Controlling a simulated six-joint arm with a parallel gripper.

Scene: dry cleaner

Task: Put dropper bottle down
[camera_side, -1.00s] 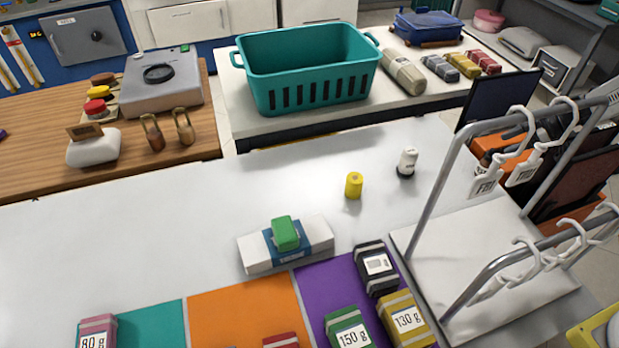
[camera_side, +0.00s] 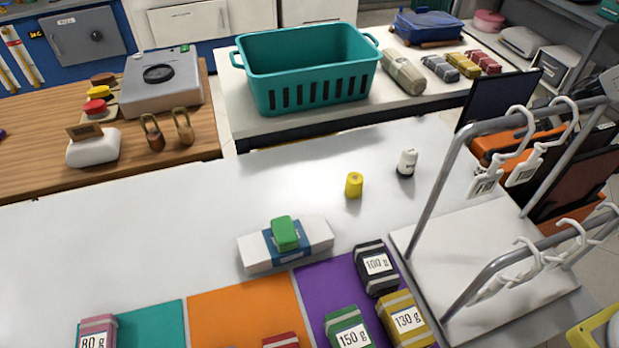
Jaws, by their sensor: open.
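A small white bottle (camera_side: 407,162) with a dark mark on its side stands upright on the white table, towards the back right. It is the likeliest dropper bottle, but it is too small to be sure. A short yellow cylinder (camera_side: 354,185) stands upright to its left and a little nearer, apart from it. My gripper is not in view, and nothing touches the white bottle.
A white pack with a blue band (camera_side: 315,233) bears a green block (camera_side: 285,233). Weight-labelled boxes, including a black one (camera_side: 376,268), lie on coloured mats in front. A metal hanger rack (camera_side: 440,190) stands at right.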

